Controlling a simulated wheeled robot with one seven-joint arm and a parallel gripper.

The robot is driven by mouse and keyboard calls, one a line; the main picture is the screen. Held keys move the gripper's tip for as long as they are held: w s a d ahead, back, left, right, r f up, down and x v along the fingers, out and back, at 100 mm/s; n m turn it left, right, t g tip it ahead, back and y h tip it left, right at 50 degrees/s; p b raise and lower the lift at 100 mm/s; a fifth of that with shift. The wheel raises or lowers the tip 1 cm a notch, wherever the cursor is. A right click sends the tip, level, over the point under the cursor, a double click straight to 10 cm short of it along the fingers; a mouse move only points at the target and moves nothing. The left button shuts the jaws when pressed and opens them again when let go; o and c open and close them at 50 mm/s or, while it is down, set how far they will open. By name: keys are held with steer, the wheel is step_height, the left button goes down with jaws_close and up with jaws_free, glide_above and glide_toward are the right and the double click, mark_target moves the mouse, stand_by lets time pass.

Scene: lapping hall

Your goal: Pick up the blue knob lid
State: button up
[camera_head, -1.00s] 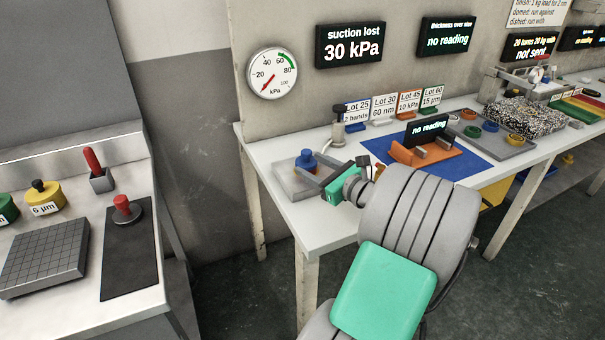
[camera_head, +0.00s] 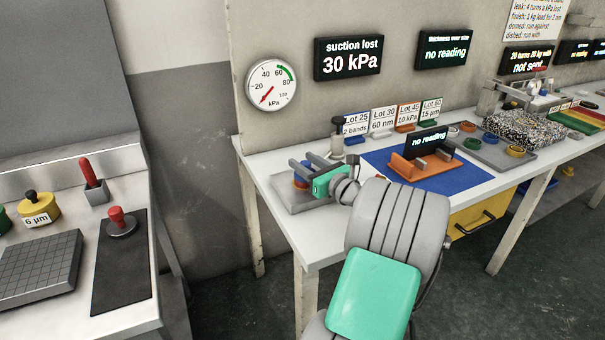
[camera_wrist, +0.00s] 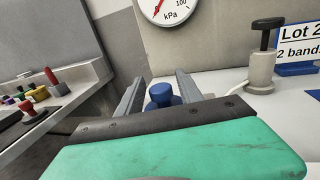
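The blue knob lid (camera_wrist: 161,97) shows between my fingers in the wrist view, with its round knob on top. In the wrist view my gripper (camera_wrist: 160,79) has a finger on each side of the lid, with a visible gap; the lid's lower part is hidden by the palm.
A grey cylinder with a black knob (camera_head: 337,138) stands close behind the lid. An orange stand (camera_head: 422,166) sits on a blue mat (camera_head: 463,180) to the right. A gauge (camera_head: 271,81) hangs on the wall. A separate bench (camera_head: 75,320) stands to the left.

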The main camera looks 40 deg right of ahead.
jaws_close()
stand_by(0.7)
